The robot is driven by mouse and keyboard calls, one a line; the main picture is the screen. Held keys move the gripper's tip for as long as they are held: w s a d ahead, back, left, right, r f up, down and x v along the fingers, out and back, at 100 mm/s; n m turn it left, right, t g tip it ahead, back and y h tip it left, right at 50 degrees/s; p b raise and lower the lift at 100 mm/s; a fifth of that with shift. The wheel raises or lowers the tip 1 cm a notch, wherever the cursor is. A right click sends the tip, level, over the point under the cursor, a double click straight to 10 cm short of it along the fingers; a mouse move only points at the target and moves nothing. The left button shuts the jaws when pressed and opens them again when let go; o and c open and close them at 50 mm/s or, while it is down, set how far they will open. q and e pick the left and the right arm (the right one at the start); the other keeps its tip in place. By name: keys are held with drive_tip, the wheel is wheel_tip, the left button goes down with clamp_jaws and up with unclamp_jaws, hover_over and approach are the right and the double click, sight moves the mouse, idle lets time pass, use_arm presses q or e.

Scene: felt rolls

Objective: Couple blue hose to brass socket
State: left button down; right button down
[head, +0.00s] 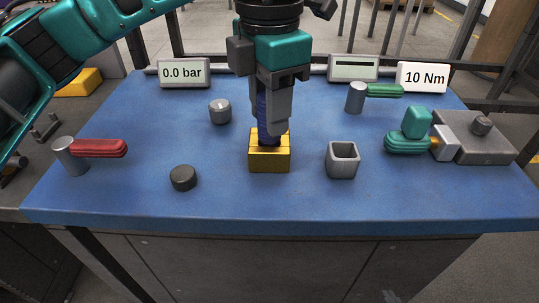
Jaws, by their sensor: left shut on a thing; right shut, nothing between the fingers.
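The blue hose (262,103) stands upright between the fingers of my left gripper (270,120), which is shut on it. The gripper reaches down from above, at the middle of the table. The hose's lower end meets the top of the brass socket (269,161), a gold block on the blue table. The fingers hide much of the hose, and I cannot tell how deep its end sits in the socket. My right gripper is not in view.
On the blue table (230,200) are a red-handled valve (97,148), a black cap (183,178), a grey knob (220,111), an open grey box (342,160), a green-handled valve (383,90) and a teal-and-grey fitting (474,136). A display (184,73) reads 0.0 bar; a sign (423,77) reads 10 Nm.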

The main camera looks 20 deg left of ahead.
use_arm(q)
drive_tip(key=c, duration=0.7)
unclamp_jaws()
drive_tip(key=shift+o, duration=0.2)
wheel_tip(320, 180, up, 13)
drive_tip(key=p, duration=0.3)
drive_tip(key=shift+p, duration=0.35)
drive_tip(key=shift+f, duration=0.1)
